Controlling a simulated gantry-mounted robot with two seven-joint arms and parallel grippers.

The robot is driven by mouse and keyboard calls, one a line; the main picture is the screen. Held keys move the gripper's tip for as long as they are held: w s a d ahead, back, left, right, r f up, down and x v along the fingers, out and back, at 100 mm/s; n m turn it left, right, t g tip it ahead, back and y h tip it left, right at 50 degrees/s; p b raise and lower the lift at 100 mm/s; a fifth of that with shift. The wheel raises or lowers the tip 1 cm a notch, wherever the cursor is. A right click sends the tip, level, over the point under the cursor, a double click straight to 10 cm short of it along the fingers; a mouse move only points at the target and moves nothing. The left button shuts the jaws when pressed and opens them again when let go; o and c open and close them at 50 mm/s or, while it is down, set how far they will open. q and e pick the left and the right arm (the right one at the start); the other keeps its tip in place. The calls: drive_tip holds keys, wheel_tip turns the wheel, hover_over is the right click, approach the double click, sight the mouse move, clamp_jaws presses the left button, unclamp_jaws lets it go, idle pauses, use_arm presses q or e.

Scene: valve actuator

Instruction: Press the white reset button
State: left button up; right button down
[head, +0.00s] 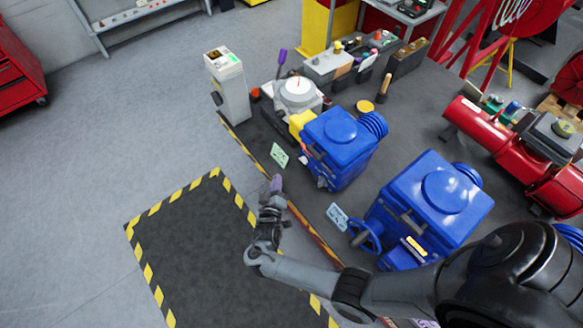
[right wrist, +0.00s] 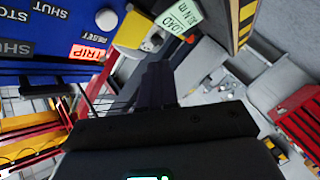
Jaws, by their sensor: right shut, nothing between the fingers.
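The white reset button (right wrist: 107,19) is a round pale knob on the blue actuator panel at the top left of the right wrist view, beside a label that seems to read RESET. A lit red TRIP label (right wrist: 90,53) is just below it. In the head view the blue actuator (head: 340,142) stands on the bench, and the button is too small to make out. My right gripper (head: 276,184) is shut and empty, in front of the bench edge and apart from the actuator. Its dark fingers (right wrist: 158,86) also show in the right wrist view. My left gripper is not in view.
A second blue actuator (head: 428,200) with a handwheel (head: 366,236) stands at the right. A yellow part (head: 300,122) and a grey box (head: 228,88) are farther back. A green tag (head: 279,155) lies near the bench edge. The striped floor mat (head: 185,250) is clear.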

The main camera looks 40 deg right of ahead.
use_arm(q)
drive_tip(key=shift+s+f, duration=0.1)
use_arm(e)
drive_tip(key=shift+w+a+r+n+t, duration=0.15)
drive_tip(key=shift+a+r+n+t, duration=0.15)
drive_tip(key=shift+a, duration=0.1)
drive_tip(key=shift+d+f+h, duration=0.1)
drive_tip(key=shift+h, duration=0.2)
